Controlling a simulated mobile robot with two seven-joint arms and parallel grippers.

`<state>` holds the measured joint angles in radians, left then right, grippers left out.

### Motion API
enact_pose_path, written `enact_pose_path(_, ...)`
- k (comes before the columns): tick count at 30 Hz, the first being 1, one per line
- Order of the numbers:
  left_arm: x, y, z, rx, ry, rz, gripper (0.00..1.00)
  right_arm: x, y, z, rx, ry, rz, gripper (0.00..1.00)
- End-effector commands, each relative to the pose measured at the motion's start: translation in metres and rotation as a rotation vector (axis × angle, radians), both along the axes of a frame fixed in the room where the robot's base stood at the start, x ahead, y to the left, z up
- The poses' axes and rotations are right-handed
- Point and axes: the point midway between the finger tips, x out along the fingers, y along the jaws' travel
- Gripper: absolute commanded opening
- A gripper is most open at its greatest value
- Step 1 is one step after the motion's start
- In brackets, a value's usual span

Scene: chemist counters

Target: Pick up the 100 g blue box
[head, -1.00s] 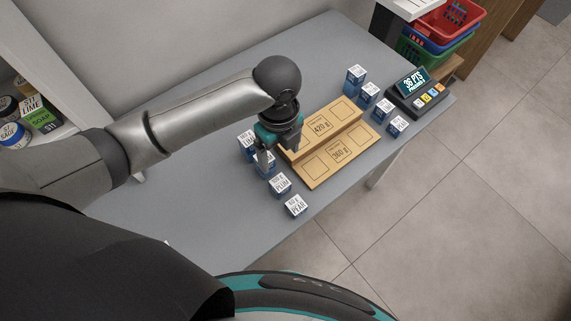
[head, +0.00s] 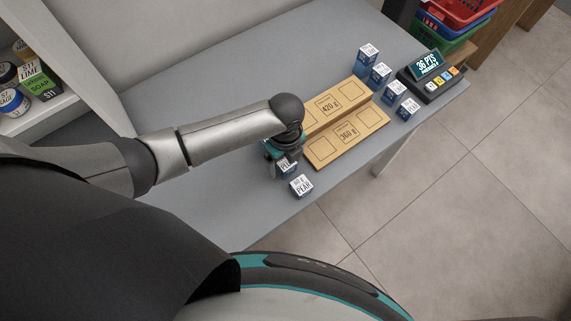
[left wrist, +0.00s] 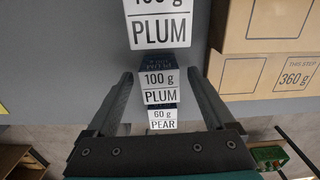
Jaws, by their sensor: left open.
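In the head view, my open left gripper (head: 272,170) is over the left row of small blue boxes with white label tops. A box marked PLUM (head: 288,167) shows partly behind it. In the left wrist view, a white label reading 100 g PLUM (left wrist: 160,95) lies between my spread fingers (left wrist: 159,75). Another 100 g PLUM label (left wrist: 160,25) is at the top edge. A 60 g PEAR box (left wrist: 163,120) is below; it also shows in the head view (head: 301,187). I cannot tell whether the fingers touch any box. The other boxes of this row are hidden by my arm.
Two wooden step boards marked 420 g (head: 330,105) and 360 g (head: 348,135) lie right of the gripper. More blue boxes (head: 380,73) stand beyond them, beside a display (head: 427,64). The front of the grey table (head: 215,205) is clear.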

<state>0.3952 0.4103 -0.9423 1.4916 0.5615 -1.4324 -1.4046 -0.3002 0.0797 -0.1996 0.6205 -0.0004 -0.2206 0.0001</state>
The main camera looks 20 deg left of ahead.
Motion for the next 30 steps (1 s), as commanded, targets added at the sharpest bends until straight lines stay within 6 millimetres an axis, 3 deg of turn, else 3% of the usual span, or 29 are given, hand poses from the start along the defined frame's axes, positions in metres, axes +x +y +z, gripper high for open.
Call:
enact_pose_path(9, 0.0000, -0.0002, -0.0061, 0.000, 0.000, -0.002, 0.88, 0.0001, 0.0002, -0.0014, 0.000, 0.000, 0.000, 0.50)
enact_pose_path(30, 0.0001, 0.0001, -0.0058, 0.001, -0.001, -0.001, 0.09, 0.0001, 0.0003, -0.0014, 0.000, -0.001, 0.000, 0.50)
